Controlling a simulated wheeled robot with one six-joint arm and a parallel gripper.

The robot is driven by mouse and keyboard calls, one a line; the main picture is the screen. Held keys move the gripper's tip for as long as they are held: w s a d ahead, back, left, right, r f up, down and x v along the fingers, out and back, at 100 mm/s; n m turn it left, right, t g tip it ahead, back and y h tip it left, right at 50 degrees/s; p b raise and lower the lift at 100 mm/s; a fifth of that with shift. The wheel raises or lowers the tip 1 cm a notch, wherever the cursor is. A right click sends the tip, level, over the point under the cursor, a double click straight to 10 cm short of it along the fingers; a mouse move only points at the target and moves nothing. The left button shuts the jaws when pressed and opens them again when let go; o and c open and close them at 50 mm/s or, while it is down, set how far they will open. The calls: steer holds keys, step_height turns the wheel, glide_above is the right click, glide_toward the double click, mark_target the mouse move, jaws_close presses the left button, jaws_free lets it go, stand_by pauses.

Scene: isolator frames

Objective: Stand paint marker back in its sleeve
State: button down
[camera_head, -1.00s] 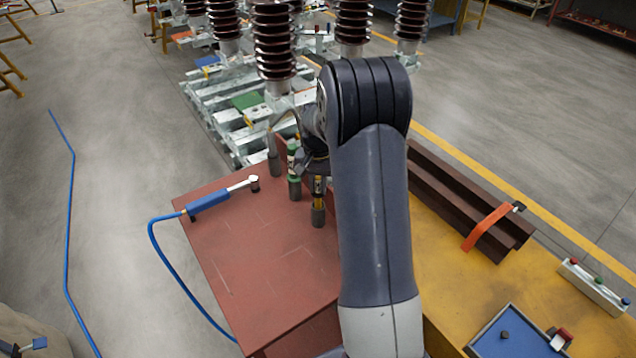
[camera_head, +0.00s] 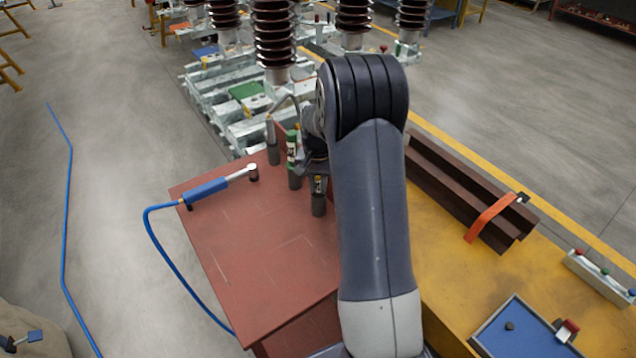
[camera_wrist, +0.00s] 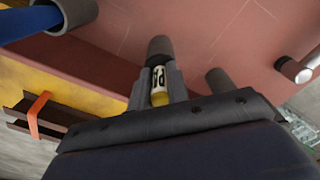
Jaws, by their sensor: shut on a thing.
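The paint marker (camera_wrist: 158,86), yellow with a white and black label, is between the two fingers of my gripper (camera_wrist: 157,76). Its far end meets the mouth of a dark grey sleeve (camera_wrist: 160,47). In the head view the marker (camera_head: 318,186) is upright, with its lower part in the sleeve (camera_head: 318,204) on the red-brown tabletop. My gripper (camera_head: 314,172) is shut on it just above the sleeve, partly hidden behind my arm. How deep the marker sits is hidden.
A green marker (camera_head: 292,146) stands in a neighbouring sleeve (camera_head: 295,179), with another sleeve (camera_head: 273,153) beyond. The wrist view shows a blue marker (camera_wrist: 28,22) in a sleeve at upper left. A blue-handled tool (camera_head: 207,191) with a hose lies left. The front tabletop (camera_head: 255,255) is clear.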

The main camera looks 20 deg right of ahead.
stand_by(0.3)
steer(key=c, duration=1.3)
jaws_free()
step_height(320, 180, up, 11)
steer(key=shift+f+b, duration=0.1)
steer(key=shift+b, duration=0.35)
